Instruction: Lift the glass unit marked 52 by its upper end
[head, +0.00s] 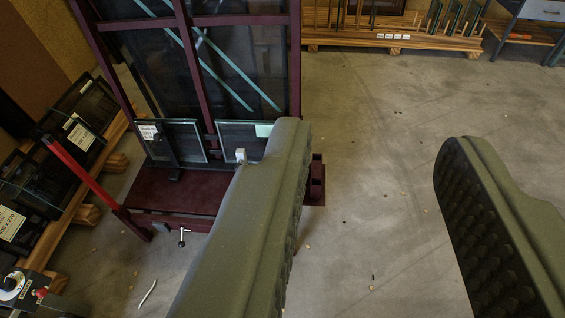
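A dark red tilting frame (182,50) stands at the upper left. Two small glass units lean side by side at its foot. The left unit (185,142) has a white label at its upper left corner, too small to read. The right unit (228,131) has a pale green tag at its upper right; my left finger hides part of it. I cannot make out the number 52 on either. My gripper (372,140) is open and empty, its olive padded fingers wide apart over bare floor, right of the frame.
Dark panes with paper labels (80,137) lean on a wooden rack at the left. A red bar (78,170) rises beside the frame. A wooden rack (390,38) stands at the back. The concrete floor (375,210) at centre right is mostly clear.

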